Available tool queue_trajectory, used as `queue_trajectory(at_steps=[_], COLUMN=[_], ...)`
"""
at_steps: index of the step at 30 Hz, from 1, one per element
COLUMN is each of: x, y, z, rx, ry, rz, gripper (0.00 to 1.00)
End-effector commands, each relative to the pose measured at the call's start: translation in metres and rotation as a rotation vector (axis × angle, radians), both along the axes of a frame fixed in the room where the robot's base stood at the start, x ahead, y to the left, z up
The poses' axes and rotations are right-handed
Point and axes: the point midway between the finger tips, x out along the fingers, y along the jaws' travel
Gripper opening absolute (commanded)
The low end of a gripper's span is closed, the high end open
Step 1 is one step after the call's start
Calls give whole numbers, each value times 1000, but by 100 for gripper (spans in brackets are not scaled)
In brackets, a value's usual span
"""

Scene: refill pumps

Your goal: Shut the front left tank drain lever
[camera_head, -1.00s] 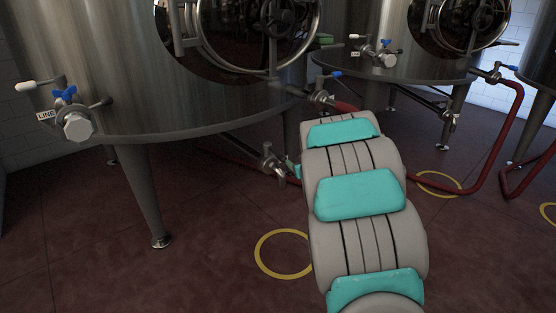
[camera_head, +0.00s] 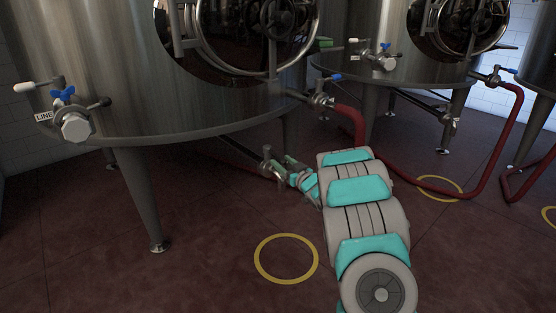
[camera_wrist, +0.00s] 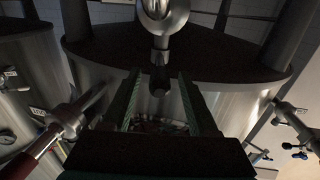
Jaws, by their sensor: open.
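The front left tank (camera_head: 200,90) is a large steel cylinder on legs. Its drain valve (camera_head: 267,153) ends a pipe running low under the tank. My gripper (camera_head: 282,163) is right beside this valve, with its fingers small and partly merged with the fitting. In the wrist view, my open gripper (camera_wrist: 158,98) has one finger on each side of a short dark-ended piece (camera_wrist: 158,83), likely the drain lever. This piece hangs from a round metal fitting (camera_wrist: 163,14). The fingers appear apart from it; contact cannot be told.
A side valve with blue handle (camera_head: 64,96) is on the tank's left. A red hose (camera_head: 352,122) leaves an outlet valve (camera_head: 319,98) above my arm. A second tank (camera_head: 385,60) stands behind right. A yellow floor ring (camera_head: 286,259) lies on clear floor.

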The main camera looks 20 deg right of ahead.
Motion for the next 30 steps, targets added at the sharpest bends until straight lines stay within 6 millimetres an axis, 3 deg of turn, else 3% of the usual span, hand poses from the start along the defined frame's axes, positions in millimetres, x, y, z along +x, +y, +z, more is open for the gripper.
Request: queue_trajectory(at_steps=[6, 16, 30], x=[27, 34, 33], y=[4, 5, 5], z=[-2, 0, 0], rx=[1, 0, 0], ry=[1, 0, 0], rz=[1, 0, 0], gripper=[60, 60, 8])
